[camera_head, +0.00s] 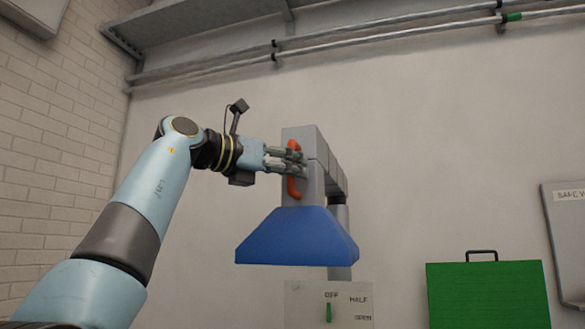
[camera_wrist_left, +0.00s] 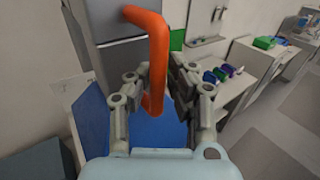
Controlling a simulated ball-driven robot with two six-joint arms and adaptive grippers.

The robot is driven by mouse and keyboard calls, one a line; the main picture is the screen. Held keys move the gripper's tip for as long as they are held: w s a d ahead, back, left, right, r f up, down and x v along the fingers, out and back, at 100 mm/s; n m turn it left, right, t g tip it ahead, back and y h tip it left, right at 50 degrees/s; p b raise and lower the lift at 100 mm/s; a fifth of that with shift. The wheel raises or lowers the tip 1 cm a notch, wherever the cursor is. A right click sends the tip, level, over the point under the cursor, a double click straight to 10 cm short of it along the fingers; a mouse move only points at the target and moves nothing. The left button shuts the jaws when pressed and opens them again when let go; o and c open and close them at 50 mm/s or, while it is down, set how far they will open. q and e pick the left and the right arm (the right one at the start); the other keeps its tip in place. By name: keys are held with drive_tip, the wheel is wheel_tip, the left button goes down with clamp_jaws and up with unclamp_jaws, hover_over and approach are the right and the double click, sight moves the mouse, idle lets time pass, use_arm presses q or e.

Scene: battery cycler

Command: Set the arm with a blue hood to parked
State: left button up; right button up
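The grey jointed arm (camera_head: 318,152) has a wide blue hood (camera_head: 297,238) under its front end. An orange handle (camera_head: 292,187) is fixed to the grey front block. My left gripper (camera_head: 297,158) is at this handle. In the left wrist view its fingertips (camera_wrist_left: 160,75) lie close on both sides of the orange handle (camera_wrist_left: 156,38) and look closed on it. The blue hood (camera_wrist_left: 158,132) shows behind the fingers there. My right gripper is in neither view.
Below the hood, a pale panel (camera_head: 300,308) on the wall side carries a green lever (camera_head: 328,313) and the words OFF, HALF and OPEN. A green case (camera_head: 488,295) stands at the right. Pipes (camera_head: 390,31) run high along the wall. The wall around the hood is clear.

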use_arm(q)
drive_tip(key=o, duration=0.3)
drive_tip(key=shift+r, duration=0.1)
drive_tip(key=shift+o, duration=0.2)
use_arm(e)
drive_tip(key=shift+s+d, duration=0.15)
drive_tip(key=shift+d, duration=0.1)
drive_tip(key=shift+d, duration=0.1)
use_arm(q)
drive_tip(key=v, duration=1.1)
drive_tip(key=shift+s+a, duration=0.25)
drive_tip(key=shift+a, duration=0.1)
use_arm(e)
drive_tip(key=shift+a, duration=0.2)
